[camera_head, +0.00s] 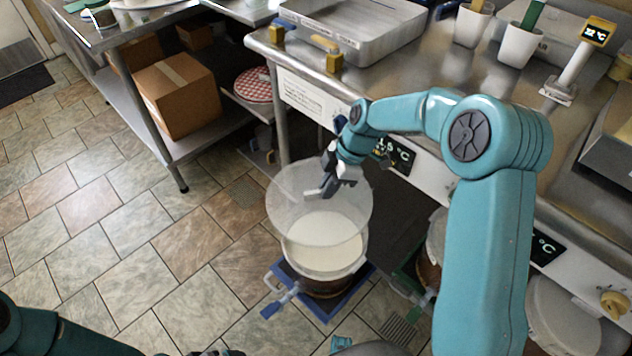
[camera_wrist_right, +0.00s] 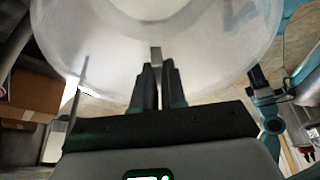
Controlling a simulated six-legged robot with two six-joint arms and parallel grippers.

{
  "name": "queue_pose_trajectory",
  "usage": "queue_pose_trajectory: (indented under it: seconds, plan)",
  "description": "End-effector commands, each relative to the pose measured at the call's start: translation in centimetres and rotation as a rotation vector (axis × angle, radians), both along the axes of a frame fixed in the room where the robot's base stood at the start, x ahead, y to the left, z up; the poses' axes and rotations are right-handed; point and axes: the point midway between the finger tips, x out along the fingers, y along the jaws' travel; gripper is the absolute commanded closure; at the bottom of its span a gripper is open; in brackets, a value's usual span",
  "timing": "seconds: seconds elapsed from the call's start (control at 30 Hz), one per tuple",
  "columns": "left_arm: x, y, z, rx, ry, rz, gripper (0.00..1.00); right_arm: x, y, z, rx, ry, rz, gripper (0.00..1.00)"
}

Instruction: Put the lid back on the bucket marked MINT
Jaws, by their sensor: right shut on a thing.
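A translucent round lid (camera_head: 290,205) is held in my right gripper (camera_head: 332,183), which is shut on it by a part near its upper middle. The lid hangs above the open bucket (camera_head: 322,282) and, seen through it, overlaps the bucket's far part. The bucket holds pale cream content and stands on a blue dolly (camera_head: 340,303). No MINT mark is readable on it. In the right wrist view the lid (camera_wrist_right: 110,60) fills the top, with the shut fingers (camera_wrist_right: 157,85) at its grip. My left arm enters at lower left; its gripper is only a dark sliver (camera_head: 213,352) at the bottom edge.
The steel counter (camera_head: 400,75) runs along the right, with a tray (camera_head: 350,30), white cups (camera_head: 515,45) and a temperature display. Other lidded buckets (camera_head: 560,318) stand beneath it, beside a green dolly (camera_head: 405,285). A cardboard box (camera_head: 178,95) sits on a shelf. Left floor is clear.

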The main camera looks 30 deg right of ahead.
Motion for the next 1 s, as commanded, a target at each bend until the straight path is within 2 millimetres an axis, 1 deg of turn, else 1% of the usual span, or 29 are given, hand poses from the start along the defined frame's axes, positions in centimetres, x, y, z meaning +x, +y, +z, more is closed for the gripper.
queue_pose_trajectory:
  seconds: [0.03, 0.1, 0.23, 0.33, 0.67, 0.87, 1.0]
  plan:
    - [0.0, 0.0, -2.6, 0.000, 0.000, 0.000, 0.00, 0.0, -0.4, -3.1, 0.000, 0.002, 0.008, 1.00]
    - [0.0, 0.0, -3.9, 0.000, 0.000, 0.001, 0.00, 0.0, -0.8, -4.9, 0.000, 0.000, 0.021, 1.00]
    - [0.0, 0.0, -5.6, 0.000, 0.000, 0.001, 0.00, 0.0, -1.4, -7.4, 0.000, 0.000, 0.035, 1.00]
    - [0.0, 0.0, -6.2, 0.000, 0.000, 0.001, 0.00, 0.0, -1.5, -8.4, 0.000, -0.002, 0.041, 1.00]
    - [0.0, 0.0, -6.8, 0.000, 0.000, 0.001, 0.00, 0.2, -1.4, -9.6, -0.001, -0.002, 0.046, 1.00]
    - [0.0, 0.0, -7.9, 0.000, 0.000, 0.001, 0.00, 0.1, -1.4, -11.4, -0.001, 0.001, 0.046, 1.00]
    - [0.0, 0.1, -8.7, 0.000, 0.000, 0.001, 0.00, 0.1, -1.4, -13.0, -0.001, 0.000, 0.044, 1.00]
